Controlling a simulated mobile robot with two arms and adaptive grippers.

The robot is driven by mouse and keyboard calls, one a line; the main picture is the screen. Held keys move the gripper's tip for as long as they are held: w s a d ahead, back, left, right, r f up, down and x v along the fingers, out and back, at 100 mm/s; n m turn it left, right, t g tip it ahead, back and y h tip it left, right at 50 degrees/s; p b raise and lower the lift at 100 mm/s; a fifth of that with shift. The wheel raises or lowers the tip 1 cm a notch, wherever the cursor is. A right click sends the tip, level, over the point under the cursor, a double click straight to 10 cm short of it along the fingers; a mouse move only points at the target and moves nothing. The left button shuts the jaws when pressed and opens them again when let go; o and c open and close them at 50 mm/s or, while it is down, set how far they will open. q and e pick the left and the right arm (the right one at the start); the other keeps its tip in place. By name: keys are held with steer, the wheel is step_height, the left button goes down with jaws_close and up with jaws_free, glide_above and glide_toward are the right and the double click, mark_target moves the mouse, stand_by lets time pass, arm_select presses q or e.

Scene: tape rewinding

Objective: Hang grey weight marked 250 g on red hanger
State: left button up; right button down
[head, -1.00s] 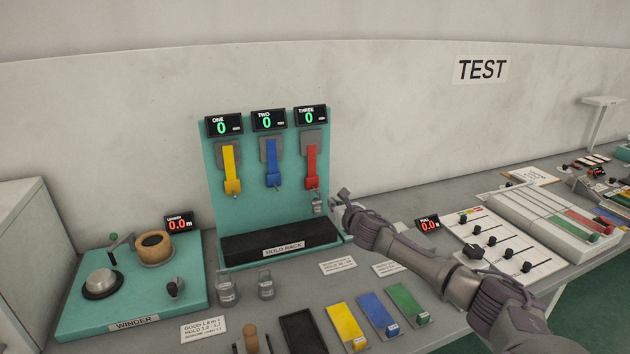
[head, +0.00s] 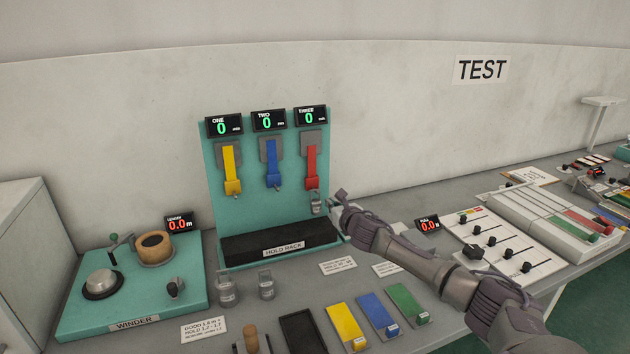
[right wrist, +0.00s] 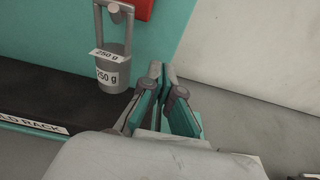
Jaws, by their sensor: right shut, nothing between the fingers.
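The red hanger (head: 311,169) is the rightmost strap on the teal hold rack, under the display marked THREE. A grey weight (head: 316,207) hangs at its lower end. In the right wrist view the weight (right wrist: 112,72) is marked 250 g, and its handle loop is around a grey peg below the red part (right wrist: 137,5). My right gripper (head: 342,200) is just right of the weight in the head view, apart from it. In the right wrist view the gripper (right wrist: 162,75) is shut and empty, with its fingertips together. My left gripper is not in view.
Two more grey weights (head: 227,291) stand on the table in front of the rack. The winder (head: 128,295) is at the left. Yellow and blue hangers (head: 272,162) carry nothing. Colour trays (head: 345,325) lie in front, and a slider panel (head: 490,245) is at the right.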

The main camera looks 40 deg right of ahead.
steer(key=shift+w+a+p, duration=0.15)
steer(key=shift+w+a, duration=0.05)
steer(key=shift+a, duration=0.4)
steer(key=shift+w+a+p, duration=0.15)
steer(key=shift+a, duration=0.4)
stand_by(0.9)
steer(key=shift+w+a, duration=0.1)
steer(key=shift+a, duration=0.05)
stand_by(0.5)
steer(key=shift+d+p, duration=0.4)
steer(key=shift+p, duration=0.05)
stand_by(3.3)
steer(key=shift+s, duration=0.2)
steer(key=s+a+p, duration=0.1)
steer(key=s, duration=0.7)
stand_by(0.8)
